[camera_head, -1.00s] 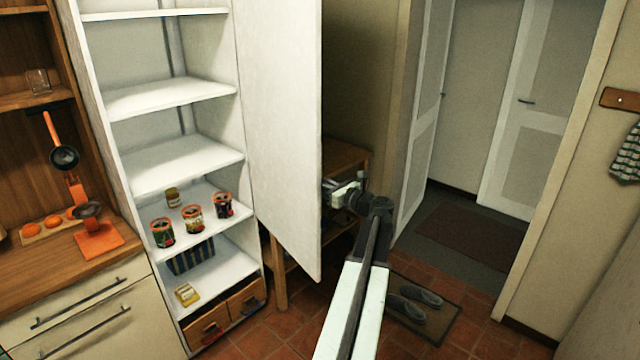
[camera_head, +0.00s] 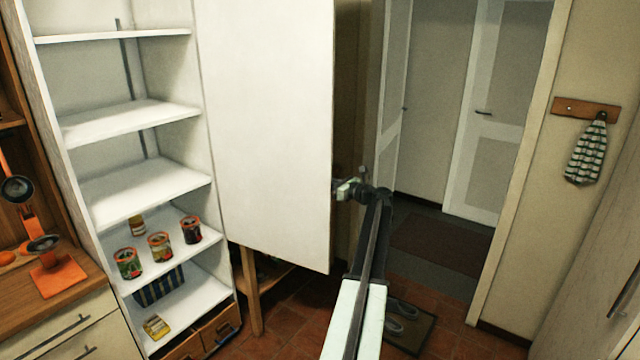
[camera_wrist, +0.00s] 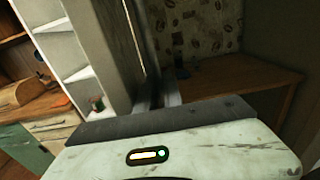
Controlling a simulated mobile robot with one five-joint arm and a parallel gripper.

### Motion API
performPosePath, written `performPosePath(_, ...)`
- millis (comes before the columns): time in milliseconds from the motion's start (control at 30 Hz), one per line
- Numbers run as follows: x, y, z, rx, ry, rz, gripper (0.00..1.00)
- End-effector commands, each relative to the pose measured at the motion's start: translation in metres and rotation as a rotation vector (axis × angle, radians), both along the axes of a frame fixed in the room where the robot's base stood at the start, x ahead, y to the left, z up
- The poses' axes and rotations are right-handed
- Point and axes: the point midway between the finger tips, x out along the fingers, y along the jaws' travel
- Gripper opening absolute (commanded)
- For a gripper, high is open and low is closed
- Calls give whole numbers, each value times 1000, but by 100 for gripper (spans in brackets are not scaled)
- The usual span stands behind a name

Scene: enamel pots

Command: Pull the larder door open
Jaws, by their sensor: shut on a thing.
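The larder (camera_head: 140,120) is the tall white shelved cupboard at the left in the head view. Its white door (camera_head: 270,130) stands wide open, swung out to the right, with its inner face towards me. My gripper (camera_head: 343,189) is at the door's free right edge, reaching its far side. It is shut on the door's handle, which the door hides in the head view. In the wrist view the door (camera_wrist: 100,45) rises upright ahead, with the fingers (camera_wrist: 160,97) beside it; the grip itself is dark and hard to make out.
Tins (camera_head: 160,246) and a striped box (camera_head: 160,285) stand on the lower shelves. A wooden table (camera_wrist: 240,85) is behind the door. A doorway with a dark mat (camera_head: 440,245) lies beyond. Slippers (camera_head: 400,320) are on the floor by my arm. A cabinet (camera_head: 590,240) stands at the right.

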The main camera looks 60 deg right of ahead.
Motion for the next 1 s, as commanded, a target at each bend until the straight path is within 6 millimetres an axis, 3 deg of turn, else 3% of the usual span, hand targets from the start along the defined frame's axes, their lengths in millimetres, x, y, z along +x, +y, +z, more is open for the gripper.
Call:
performPosePath(33, -5, -9, 2, 0, -6, -24, 0)
performPosePath(133, -3, -9, 2, 0, -7, -22, 0)
performPosePath(167, -3, -9, 3, 1, -7, -22, 14)
performPosePath(200, -2, -9, 3, 1, -7, -22, 19)
performPosePath(667, -5, -6, 1, -1, -4, -20, 19)
performPosePath(1000, -64, 5, 2, -1, -5, -21, 19)
